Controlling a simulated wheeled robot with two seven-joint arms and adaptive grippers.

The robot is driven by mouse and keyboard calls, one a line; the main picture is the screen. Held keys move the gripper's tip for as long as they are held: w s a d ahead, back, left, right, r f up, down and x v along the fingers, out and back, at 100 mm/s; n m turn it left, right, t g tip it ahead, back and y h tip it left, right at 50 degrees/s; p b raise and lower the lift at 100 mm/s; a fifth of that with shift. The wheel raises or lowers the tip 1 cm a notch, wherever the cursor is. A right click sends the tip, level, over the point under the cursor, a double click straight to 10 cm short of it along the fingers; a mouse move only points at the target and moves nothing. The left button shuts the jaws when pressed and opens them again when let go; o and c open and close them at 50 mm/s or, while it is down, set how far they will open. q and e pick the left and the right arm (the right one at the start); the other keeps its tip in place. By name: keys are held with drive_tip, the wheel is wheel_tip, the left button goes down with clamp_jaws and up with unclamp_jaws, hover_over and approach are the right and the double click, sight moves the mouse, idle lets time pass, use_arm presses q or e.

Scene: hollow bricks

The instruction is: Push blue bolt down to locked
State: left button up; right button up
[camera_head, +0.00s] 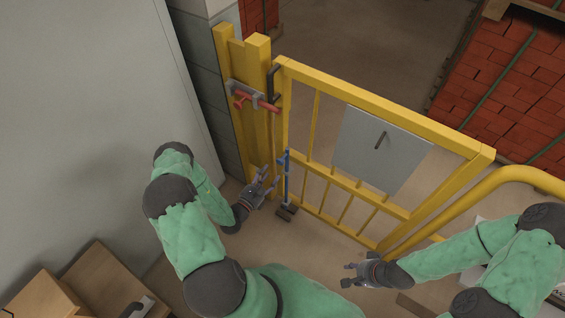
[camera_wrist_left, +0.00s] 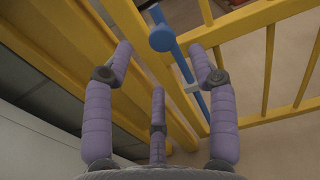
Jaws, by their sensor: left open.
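In the left wrist view the bolt's round blue knob (camera_wrist_left: 162,38) shows between and beyond the fingertips, with the rod (camera_wrist_left: 184,66) running down behind the right finger. My left gripper (camera_head: 266,180) is open and empty, just left of the bolt; contact cannot be told. It also shows in the wrist view (camera_wrist_left: 161,52). My right gripper (camera_head: 347,274) is open and empty, in front of the gate.
A red bolt (camera_head: 255,99) sits higher on the yellow post (camera_head: 258,130). A grey plate with a handle (camera_head: 375,150) is on the gate. A curved yellow rail (camera_head: 470,198) stands at right. Cardboard boxes (camera_head: 85,285) lie at lower left. Red bricks (camera_head: 505,75) are stacked beyond the gate.

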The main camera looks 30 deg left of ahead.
sight(279, 162)
use_arm(q)
drive_tip(key=w, duration=0.2)
drive_tip(key=w+b, duration=0.1)
drive_tip(key=w, duration=0.5)
drive_tip(key=shift+w+d+b, duration=0.2)
drive_tip(key=shift+d+b, duration=0.15)
drive_tip(key=shift+b, duration=0.05)
drive_tip(key=shift+c, duration=0.3)
